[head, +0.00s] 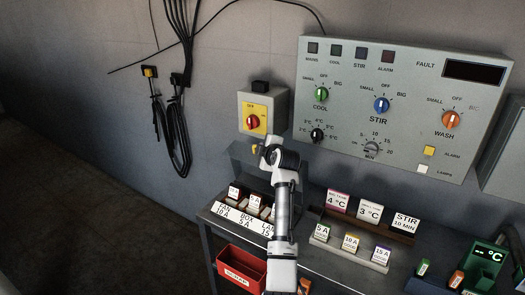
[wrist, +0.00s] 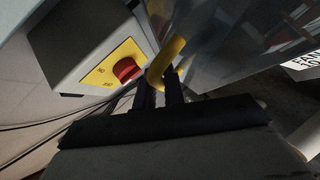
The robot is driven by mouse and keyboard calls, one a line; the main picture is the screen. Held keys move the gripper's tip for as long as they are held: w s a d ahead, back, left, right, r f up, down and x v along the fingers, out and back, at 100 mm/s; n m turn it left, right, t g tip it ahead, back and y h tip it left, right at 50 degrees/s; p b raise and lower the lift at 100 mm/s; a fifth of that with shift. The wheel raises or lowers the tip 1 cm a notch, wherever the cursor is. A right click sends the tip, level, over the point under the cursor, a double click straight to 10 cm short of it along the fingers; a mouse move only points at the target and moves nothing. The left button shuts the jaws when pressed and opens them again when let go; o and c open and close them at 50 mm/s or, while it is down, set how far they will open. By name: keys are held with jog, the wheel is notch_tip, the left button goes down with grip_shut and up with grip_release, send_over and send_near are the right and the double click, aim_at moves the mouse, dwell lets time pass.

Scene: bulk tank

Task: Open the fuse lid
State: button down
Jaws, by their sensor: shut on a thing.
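The fuse lid is a grey plate (head: 243,160) behind the fuse row in the head view, partly hidden by my arm. It stands raised there, with fuse cards showing below; its exact angle is unclear. In the wrist view a shiny grey plate (wrist: 225,45), apparently the lid, fills the upper middle. A curved yellow handle (wrist: 166,58) is at its left edge. My gripper (wrist: 164,88) is shut on this yellow handle, its two dark fingers either side of the handle's lower end. In the head view my arm hides most of the gripper.
A grey box with a red rotary switch on a yellow plate (head: 253,121) is on the wall close above my gripper; the switch also shows in the wrist view (wrist: 125,70). Fuse labels (head: 243,220) line the bench. A control panel (head: 400,105) is at right, a red bin (head: 240,268) below.

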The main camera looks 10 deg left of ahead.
jog(key=shift+a+f, duration=0.1)
jog(key=c, duration=1.5)
grip_release()
jog(key=shift+s, duration=0.15)
jog(key=b+v, duration=0.3)
jog(key=v, duration=1.1)
jog(key=shift+b, duration=0.4)
jog(key=shift+a, duration=0.1)
